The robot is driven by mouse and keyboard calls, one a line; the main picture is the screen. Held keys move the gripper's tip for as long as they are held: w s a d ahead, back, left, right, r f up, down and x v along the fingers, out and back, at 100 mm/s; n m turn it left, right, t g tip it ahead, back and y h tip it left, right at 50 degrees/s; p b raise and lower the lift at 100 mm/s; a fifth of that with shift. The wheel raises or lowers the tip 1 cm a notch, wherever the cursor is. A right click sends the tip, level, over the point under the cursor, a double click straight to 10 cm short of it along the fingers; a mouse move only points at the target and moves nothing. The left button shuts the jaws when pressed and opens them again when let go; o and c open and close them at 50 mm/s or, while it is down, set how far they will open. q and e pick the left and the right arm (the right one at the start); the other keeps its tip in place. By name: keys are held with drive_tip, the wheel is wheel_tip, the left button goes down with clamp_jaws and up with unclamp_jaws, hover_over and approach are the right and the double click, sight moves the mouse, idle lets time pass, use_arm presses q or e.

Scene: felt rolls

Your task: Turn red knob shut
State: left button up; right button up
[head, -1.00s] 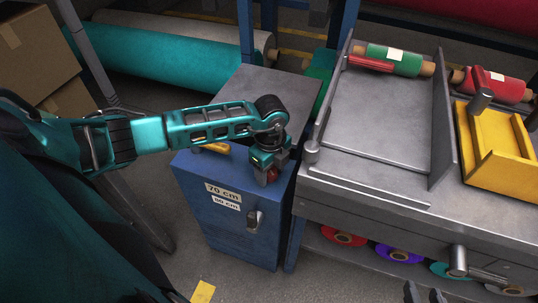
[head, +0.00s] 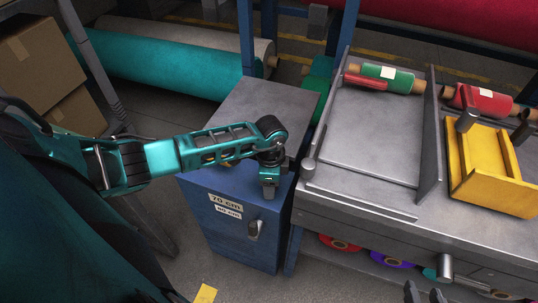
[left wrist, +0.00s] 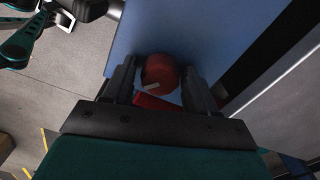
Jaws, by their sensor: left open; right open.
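The red knob (left wrist: 160,72) shows in the left wrist view against the blue cabinet (left wrist: 205,28). A small white mark and a flat red piece (left wrist: 152,102) show at its near side. My left gripper (left wrist: 158,85) is open, with one dark finger on each side of the knob; I cannot tell whether they touch it. In the head view my left gripper (head: 269,192) points down at the upper front of the blue cabinet (head: 225,235), and the knob is hidden. My right gripper (head: 424,294) is open and empty at the bottom edge.
The cabinet carries a "70 cm" label (head: 226,202) and a metal handle (head: 255,230). A grey metal bench (head: 375,135) stands to its right, with a green roll (head: 392,78), a red roll (head: 482,100) and a yellow holder (head: 490,170). Cardboard boxes (head: 40,60) are at left.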

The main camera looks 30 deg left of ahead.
use_arm(q)
drive_tip(key=m, duration=0.6)
idle(0.3)
drive_tip(key=shift+c, duration=0.2)
idle(0.4)
clamp_jaws()
drive_tip(key=shift+w+m, duration=0.1)
drive_tip(key=shift+m, duration=0.9)
drive_tip(key=m+b, duration=0.1)
drive_tip(key=m, duration=0.5)
drive_tip(key=shift+m, duration=0.3)
drive_tip(key=shift+o, duration=0.3)
unclamp_jaws()
